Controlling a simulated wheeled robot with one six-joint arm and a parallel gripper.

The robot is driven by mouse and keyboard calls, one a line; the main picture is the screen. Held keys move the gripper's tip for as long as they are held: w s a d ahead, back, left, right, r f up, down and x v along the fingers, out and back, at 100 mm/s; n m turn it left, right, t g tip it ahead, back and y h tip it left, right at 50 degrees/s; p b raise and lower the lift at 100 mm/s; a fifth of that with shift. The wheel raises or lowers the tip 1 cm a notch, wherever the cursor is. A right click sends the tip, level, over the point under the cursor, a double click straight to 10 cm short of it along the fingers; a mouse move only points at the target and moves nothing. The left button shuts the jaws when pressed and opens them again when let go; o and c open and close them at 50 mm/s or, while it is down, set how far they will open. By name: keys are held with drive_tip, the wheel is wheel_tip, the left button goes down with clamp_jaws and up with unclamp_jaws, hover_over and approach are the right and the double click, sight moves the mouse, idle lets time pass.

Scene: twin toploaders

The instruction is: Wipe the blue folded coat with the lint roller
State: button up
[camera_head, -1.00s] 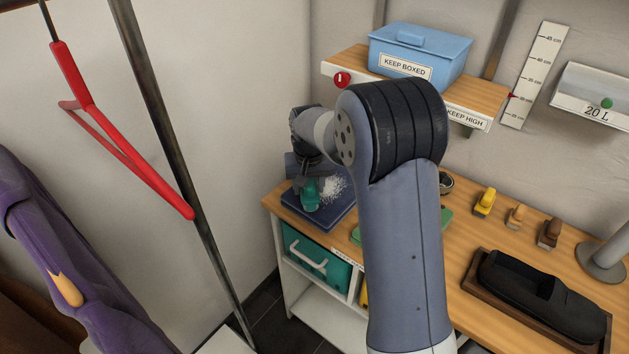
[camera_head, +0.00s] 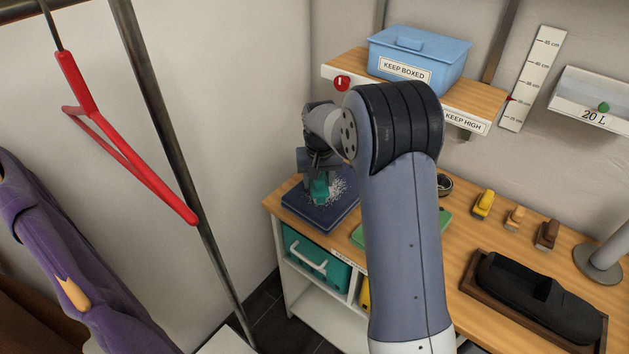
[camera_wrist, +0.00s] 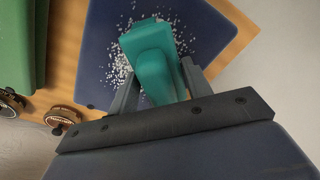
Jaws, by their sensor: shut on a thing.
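The blue folded coat (camera_head: 300,208) lies flat on the left end of the wooden worktop. A patch of white lint specks (camera_head: 340,187) is on it. My gripper (camera_wrist: 152,85) is shut on the teal lint roller (camera_wrist: 160,75), with a grey finger on either side of it. In the head view the roller (camera_head: 319,190) is low over the coat, beside and partly over the lint. I cannot tell whether it touches the cloth. In the wrist view the lint shows around the roller's far end on the coat (camera_wrist: 215,35). My arm hides part of the worktop.
A shelf with a blue lidded box (camera_head: 418,58) is above the worktop (camera_head: 460,225). Shoe brushes (camera_head: 515,217) and a black shoe in a wooden tray (camera_head: 535,300) are to the right. A green item (camera_head: 445,226) is partly behind my arm. A red hanger (camera_head: 130,150) hangs left.

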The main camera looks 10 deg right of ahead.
sight(313, 195)
drive_tip(key=shift+w+d+f+p, duration=0.1)
drive_tip(key=shift+w+d+p, duration=1.1)
drive_tip(key=shift+w+d, duration=1.75)
drive_tip(key=shift+s+d+b, duration=0.3)
drive_tip(key=shift+s+d, duration=0.4)
drive_tip(key=shift+s, duration=0.05)
drive_tip(key=shift+s+a+b, duration=0.6)
drive_tip(key=shift+s+a, duration=0.75)
drive_tip(key=shift+a, duration=0.05)
drive_tip(key=shift+s+a+b, duration=0.85)
drive_tip(key=shift+s+a, duration=2.2)
drive_tip(key=shift+a, duration=0.2)
drive_tip(key=shift+w+d+p, duration=0.85)
drive_tip(key=shift+w+d, duration=1.35)
drive_tip(key=shift+d, duration=0.15)
drive_tip(key=shift+w+d+p, duration=0.85)
drive_tip(key=shift+w+d, duration=1.35)
drive_tip(key=shift+d, duration=0.15)
wheel_tip(313, 195, up, 6)
drive_tip(key=p, duration=0.3)
drive_tip(key=shift+p, duration=0.4)
